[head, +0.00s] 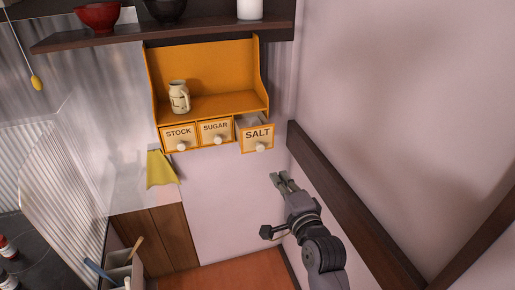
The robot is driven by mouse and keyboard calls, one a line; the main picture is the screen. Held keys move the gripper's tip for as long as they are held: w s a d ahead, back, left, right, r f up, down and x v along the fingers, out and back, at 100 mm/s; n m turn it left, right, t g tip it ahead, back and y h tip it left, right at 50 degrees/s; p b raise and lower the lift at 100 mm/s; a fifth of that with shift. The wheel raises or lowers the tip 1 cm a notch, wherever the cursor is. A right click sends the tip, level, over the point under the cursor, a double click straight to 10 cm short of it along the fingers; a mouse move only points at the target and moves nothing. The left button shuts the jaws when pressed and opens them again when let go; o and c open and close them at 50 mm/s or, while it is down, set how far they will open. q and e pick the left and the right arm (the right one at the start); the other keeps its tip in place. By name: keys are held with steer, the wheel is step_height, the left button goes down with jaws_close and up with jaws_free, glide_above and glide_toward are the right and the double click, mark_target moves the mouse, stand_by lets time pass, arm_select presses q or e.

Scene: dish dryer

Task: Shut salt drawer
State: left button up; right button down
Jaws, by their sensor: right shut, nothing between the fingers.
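The salt drawer (257,139) is the rightmost of three drawers in the orange wall shelf (208,76). It stands out from the shelf front, and its white round knob (260,147) faces me. The stock drawer (179,138) and sugar drawer (215,132) sit flush beside it. My right gripper (279,178) is shut and empty, below and slightly right of the salt drawer, apart from it. My left gripper is not in view.
A beige jug (179,97) stands in the orange shelf. A dark shelf (165,34) above holds a red bowl (97,16), a dark bowl and a white container. A yellow cloth (160,169) hangs at left. A dark wooden beam (345,205) runs along the right wall.

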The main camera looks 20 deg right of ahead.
mark_target(261, 147)
steer(key=w+p, duration=0.1)
steer(key=w, duration=0.3)
steer(key=w+p, duration=0.1)
steer(key=w, duration=0.3)
steer(key=w+p, duration=0.1)
steer(key=w, duration=0.3)
steer(key=shift+w+a+f, duration=0.2)
steer(key=shift+w+f, duration=0.1)
steer(key=shift+f, duration=0.05)
steer(key=shift+w+f, duration=0.1)
steer(key=shift+w, duration=0.35)
